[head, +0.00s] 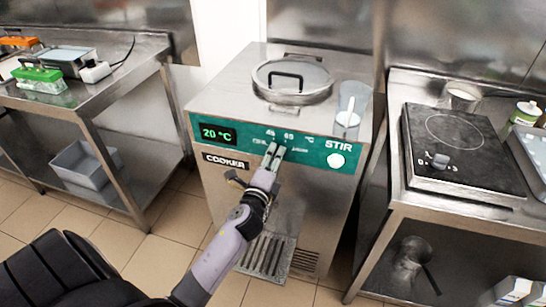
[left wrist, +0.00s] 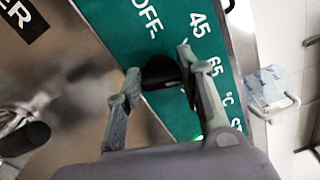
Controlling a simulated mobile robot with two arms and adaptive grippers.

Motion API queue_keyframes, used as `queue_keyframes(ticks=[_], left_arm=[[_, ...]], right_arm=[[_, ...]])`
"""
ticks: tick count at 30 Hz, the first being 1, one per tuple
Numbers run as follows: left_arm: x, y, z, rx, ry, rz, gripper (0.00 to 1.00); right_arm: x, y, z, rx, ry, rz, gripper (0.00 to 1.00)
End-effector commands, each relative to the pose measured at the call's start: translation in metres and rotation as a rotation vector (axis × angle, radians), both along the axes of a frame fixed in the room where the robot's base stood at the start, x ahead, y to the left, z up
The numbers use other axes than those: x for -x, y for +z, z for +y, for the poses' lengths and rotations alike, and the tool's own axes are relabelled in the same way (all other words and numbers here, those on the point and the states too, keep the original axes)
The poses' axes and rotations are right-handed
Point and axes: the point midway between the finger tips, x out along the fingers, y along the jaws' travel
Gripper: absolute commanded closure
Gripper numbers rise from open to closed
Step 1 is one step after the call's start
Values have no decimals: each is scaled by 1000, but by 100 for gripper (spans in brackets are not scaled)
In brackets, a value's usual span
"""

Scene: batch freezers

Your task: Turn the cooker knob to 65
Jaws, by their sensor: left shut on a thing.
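The cooker (head: 225,170) is a steel box with a green front panel. Its display (head: 214,134) reads 20 °C. The panel carries the marks OFF, 45 and 65 °C around the knob. My left gripper (head: 273,149) reaches up to the panel from below, with its fingers at the knob and covering it in the head view. In the left wrist view the black cooker knob (left wrist: 161,71) sits between the two fingers, and the gripper is shut on it. Which mark the knob points to is unclear. My right gripper is not in view.
A white STIR button (head: 336,160) is right of the knob. A lidded opening (head: 292,80) and a clear cup (head: 350,105) are on top. A hot plate (head: 460,150) stands on the right table. The left table (head: 125,85) holds a green rack (head: 40,78).

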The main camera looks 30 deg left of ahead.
Motion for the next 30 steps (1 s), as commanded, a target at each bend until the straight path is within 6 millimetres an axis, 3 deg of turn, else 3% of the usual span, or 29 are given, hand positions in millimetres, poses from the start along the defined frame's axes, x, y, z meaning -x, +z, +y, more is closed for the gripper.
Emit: queue_keyframes(ticks=[10,27,28,30], left_arm=[[-1,2,-1,-148,-1,41,93],[0,1,-1,-175,-1,50,93],[-1,1,-1,-175,-1,50,64],[0,1,-1,-175,-1,50,59]], right_arm=[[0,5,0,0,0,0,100],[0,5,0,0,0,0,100],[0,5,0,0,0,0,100],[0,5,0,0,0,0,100]])
